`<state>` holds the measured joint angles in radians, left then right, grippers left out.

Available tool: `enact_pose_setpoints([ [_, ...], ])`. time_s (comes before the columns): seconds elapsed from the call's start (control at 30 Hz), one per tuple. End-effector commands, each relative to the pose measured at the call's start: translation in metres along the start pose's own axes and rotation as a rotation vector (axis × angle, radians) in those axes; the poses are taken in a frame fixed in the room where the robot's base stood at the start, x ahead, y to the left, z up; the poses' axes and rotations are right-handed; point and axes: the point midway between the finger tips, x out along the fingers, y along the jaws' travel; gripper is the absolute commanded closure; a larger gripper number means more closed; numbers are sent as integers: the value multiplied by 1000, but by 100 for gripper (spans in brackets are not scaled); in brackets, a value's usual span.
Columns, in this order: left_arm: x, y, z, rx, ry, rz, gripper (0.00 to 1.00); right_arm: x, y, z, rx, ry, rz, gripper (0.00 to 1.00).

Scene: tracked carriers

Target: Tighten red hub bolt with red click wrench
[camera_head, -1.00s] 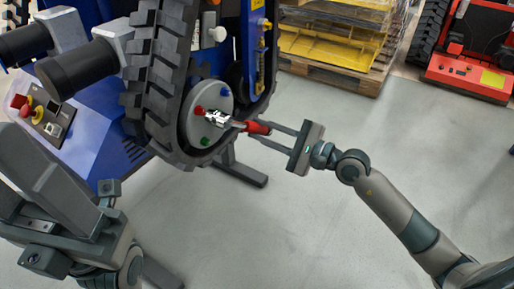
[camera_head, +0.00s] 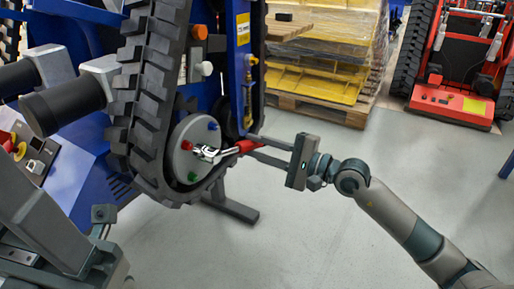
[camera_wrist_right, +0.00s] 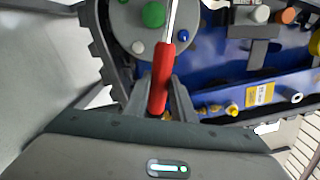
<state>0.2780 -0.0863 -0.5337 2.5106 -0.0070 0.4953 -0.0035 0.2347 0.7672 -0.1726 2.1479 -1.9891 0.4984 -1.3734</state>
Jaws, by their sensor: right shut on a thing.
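The red click wrench (camera_head: 225,152) has a chrome head and a red handle. My right gripper (camera_head: 252,147) is shut on the red handle, which also shows in the right wrist view (camera_wrist_right: 162,75). The round grey hub (camera_head: 179,162) is on the tracked carrier. The red hub bolt (camera_head: 186,145) is on its left side. The wrench head lies just beside this bolt; I cannot tell whether it is seated on it. The right wrist view cuts off the wrench head and does not show the red bolt.
A blue bolt (camera_head: 212,126) and a green bolt (camera_head: 192,176) are also on the hub. The rubber track (camera_head: 150,100) curves around it. A pallet with yellow goods (camera_head: 320,75) and a red tracked machine (camera_head: 452,100) stand behind. The floor right of the hub is clear.

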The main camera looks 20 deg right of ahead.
Motion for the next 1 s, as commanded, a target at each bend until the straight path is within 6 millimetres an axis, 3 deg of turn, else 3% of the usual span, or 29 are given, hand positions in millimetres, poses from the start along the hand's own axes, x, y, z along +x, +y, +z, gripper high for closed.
enact_pose_setpoints([
  [1.0,2,0,0,-1,2,-1,43,8,-1,0,0,-1,-3,100],
])
